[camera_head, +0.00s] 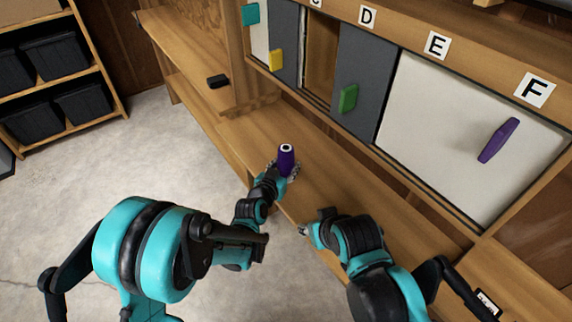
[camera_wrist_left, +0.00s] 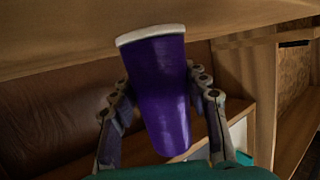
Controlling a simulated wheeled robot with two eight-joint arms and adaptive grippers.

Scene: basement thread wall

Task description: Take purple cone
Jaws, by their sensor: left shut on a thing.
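The purple cone (camera_head: 286,161) has a white end with a dark centre. It stands upright at the wooden shelf's front edge in the head view. My left gripper (camera_head: 281,172) is shut on it. In the left wrist view the purple cone (camera_wrist_left: 160,92) fills the space between the two fingers of the left gripper (camera_wrist_left: 163,105), with its pale rim at the top. My right gripper (camera_head: 304,230) is beside the shelf's front edge, to the right of and nearer than the cone; its jaws are too small to read.
The wooden shelf (camera_head: 335,190) runs below a cabinet. The cabinet has a purple-handled white door (camera_head: 440,130), a green-handled grey door (camera_head: 365,80) and an open gap (camera_head: 320,55). Black bins (camera_head: 55,57) stand at left.

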